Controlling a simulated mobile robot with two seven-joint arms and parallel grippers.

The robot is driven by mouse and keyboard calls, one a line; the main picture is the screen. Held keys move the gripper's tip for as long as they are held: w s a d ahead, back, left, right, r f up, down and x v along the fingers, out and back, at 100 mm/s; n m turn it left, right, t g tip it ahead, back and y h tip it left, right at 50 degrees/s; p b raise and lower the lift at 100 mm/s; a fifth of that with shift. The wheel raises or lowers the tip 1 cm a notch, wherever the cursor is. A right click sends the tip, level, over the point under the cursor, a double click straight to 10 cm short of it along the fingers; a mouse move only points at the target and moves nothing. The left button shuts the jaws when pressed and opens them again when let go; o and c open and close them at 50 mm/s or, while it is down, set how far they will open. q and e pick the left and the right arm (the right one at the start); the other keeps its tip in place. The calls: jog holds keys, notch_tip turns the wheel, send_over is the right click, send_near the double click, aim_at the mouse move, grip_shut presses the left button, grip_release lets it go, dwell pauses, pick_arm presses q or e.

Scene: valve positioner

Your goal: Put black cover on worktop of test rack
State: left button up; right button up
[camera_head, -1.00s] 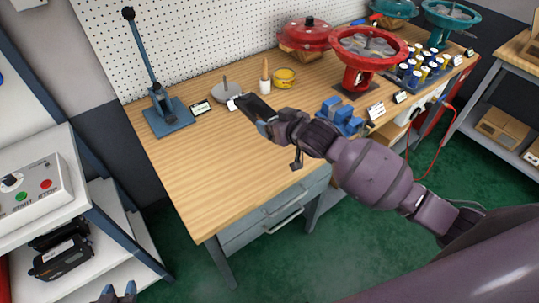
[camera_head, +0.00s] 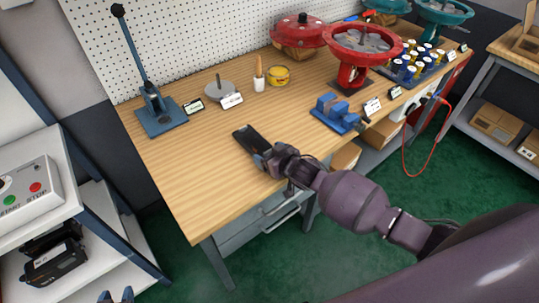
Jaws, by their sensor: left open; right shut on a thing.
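My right gripper (camera_head: 266,156) is shut on a flat, dark, rectangular piece, the black cover (camera_head: 247,138). It holds the cover over the front part of the wooden bench top; I cannot tell whether the cover touches the wood. My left gripper (camera_head: 116,296) shows only its two fingertips at the bottom edge, apart and empty. The rack at the left has a pale worktop (camera_head: 60,205), and a control box (camera_head: 30,182) with green and red START and STOP buttons stands on it. Black units (camera_head: 55,265) sit on its lower shelf.
The bench (camera_head: 190,195) carries a blue lever press (camera_head: 158,112), a grey disc (camera_head: 219,90), a brush, a yellow tin (camera_head: 278,75), a blue vise (camera_head: 335,113) and red valve parts (camera_head: 352,70). Its left front area is clear. Green floor separates bench and rack.

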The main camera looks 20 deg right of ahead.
jog(key=shift+f, duration=0.2)
jog(key=o, duration=1)
jog(key=shift+o, duration=0.2)
jog(key=shift+r, duration=0.1)
